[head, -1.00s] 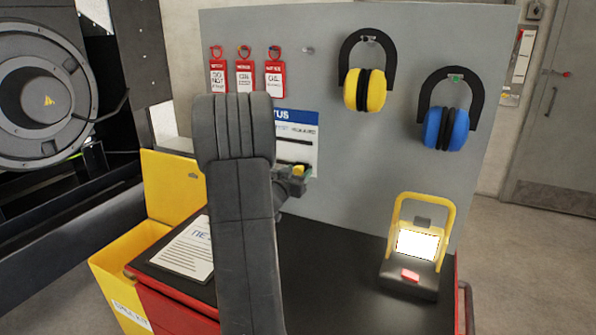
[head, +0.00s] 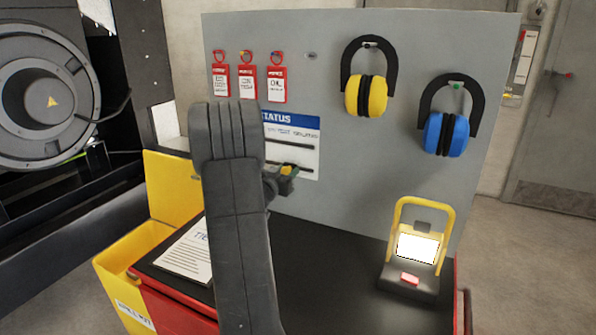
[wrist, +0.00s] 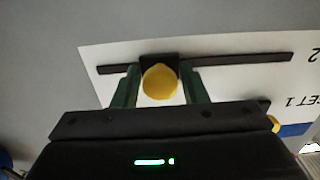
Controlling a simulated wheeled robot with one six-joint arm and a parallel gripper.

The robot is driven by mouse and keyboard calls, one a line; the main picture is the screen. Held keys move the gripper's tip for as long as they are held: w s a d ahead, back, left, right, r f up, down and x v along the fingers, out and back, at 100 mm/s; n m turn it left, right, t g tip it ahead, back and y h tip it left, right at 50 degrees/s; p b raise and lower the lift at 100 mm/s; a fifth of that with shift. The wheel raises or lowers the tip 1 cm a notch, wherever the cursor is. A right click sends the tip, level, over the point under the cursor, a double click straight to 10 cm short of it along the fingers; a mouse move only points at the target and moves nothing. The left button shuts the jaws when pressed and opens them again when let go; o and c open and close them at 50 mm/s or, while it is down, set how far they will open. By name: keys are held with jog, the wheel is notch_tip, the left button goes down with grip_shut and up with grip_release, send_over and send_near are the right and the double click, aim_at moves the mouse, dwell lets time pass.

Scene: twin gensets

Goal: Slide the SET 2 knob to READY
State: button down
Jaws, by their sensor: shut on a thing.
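The white status board (head: 308,148) hangs on the grey panel, with two dark horizontal slots. My gripper (head: 287,173) is at the lower slot, toward its right end. In the wrist view, which shows the board upside down, the green fingers of my gripper (wrist: 156,88) are closed around the round yellow SET 2 knob (wrist: 160,82). This knob sits on the SET 2 slot (wrist: 240,60), on a dark slider. The SET 1 knob (wrist: 274,124) is partly hidden behind my gripper. My arm hides the board's left part in the head view; no READY label is legible.
Red tags (head: 247,83) hang at the panel's upper left. Yellow ear defenders (head: 367,95) and blue ear defenders (head: 446,133) hang to the right. A lit work lamp (head: 416,248) stands on the black cart top (head: 335,255). A paper sheet (head: 187,252) lies at left.

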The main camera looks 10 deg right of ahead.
jog(key=w+a, duration=0.1)
jog(key=w+a+p, duration=0.1)
jog(key=a, duration=0.1)
jog(key=shift+w+a, duration=0.2)
jog(key=shift+a, duration=0.05)
jog(key=c, duration=1.1)
grip_release()
jog(key=b+v, duration=0.2)
jog(key=v, duration=1.2)
